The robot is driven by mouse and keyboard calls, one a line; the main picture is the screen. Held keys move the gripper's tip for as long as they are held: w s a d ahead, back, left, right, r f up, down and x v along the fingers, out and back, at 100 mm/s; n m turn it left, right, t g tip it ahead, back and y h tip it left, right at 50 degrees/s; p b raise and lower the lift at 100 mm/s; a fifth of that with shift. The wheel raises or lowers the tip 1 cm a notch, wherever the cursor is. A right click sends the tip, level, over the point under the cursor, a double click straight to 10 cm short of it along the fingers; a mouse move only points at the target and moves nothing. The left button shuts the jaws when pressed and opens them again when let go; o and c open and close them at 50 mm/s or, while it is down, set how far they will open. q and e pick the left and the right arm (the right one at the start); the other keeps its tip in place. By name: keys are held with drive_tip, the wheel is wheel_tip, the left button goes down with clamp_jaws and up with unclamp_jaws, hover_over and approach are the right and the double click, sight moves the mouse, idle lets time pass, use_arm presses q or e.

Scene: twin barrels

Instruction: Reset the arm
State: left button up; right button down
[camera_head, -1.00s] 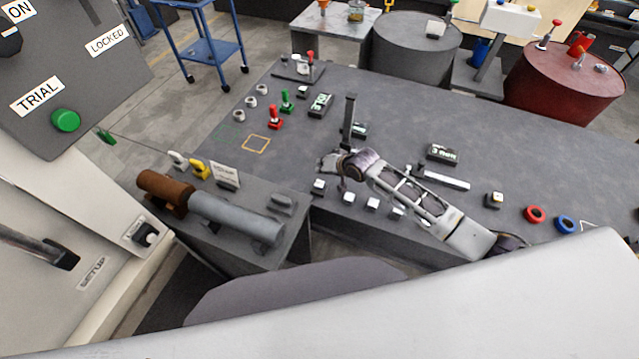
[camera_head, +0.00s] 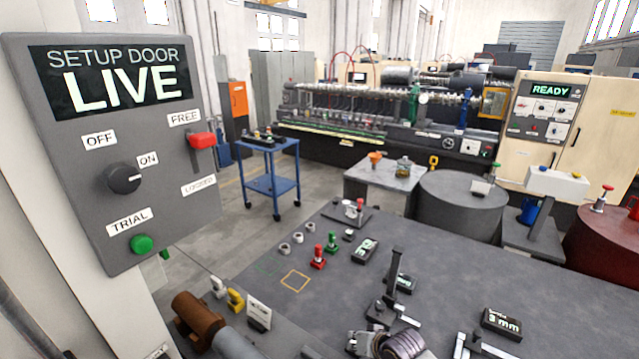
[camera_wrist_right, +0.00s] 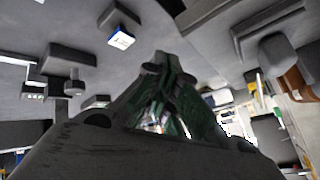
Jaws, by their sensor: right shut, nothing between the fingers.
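My right arm (camera_head: 398,346) enters at the bottom edge of the head view, low over the dark grey table (camera_head: 450,250); most of it is cut off. My right gripper (camera_head: 358,342) is at its left end, close to the table's front edge. In the right wrist view the gripper (camera_wrist_right: 168,75) shows with its fingers together and nothing between them. The wrist view is tilted, with table items around the fingers. My left gripper is not seen.
A black upright post (camera_head: 395,270) stands just behind the right gripper. Red (camera_head: 318,257) and green (camera_head: 332,243) toggle pieces stand to its left. A control panel (camera_head: 120,150) reading "SETUP DOOR LIVE" fills the left. A "3 mm" block (camera_head: 502,323) lies at right.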

drive_tip(key=s+d+r+n+g+h, duration=0.1)
drive_tip(key=s+d+r+g+h, duration=0.15)
drive_tip(key=s+d, duration=0.6)
drive_tip(key=s+d+r+n+g+h, duration=0.15)
drive_tip(key=s+d+r, duration=0.25)
drive_tip(key=s, duration=0.9)
wheel_tip(320, 180, down, 34)
drive_tip(key=s+f+b, duration=0.1)
drive_tip(key=s+b, duration=0.1)
drive_tip(key=s+d+f+g, duration=0.1)
drive_tip(key=s+f, duration=0.9)
drive_tip(key=s, duration=0.1)
drive_tip(key=s+d+f+b, duration=0.1)
drive_tip(key=s+d+f, duration=0.1)
drive_tip(key=s+f, duration=0.9)
drive_tip(key=shift+s+d+f+g+h, duration=0.3)
drive_tip(key=shift+s+g, duration=0.1)
drive_tip(key=shift+s, duration=0.05)
drive_tip(key=shift+n, duration=0.25)
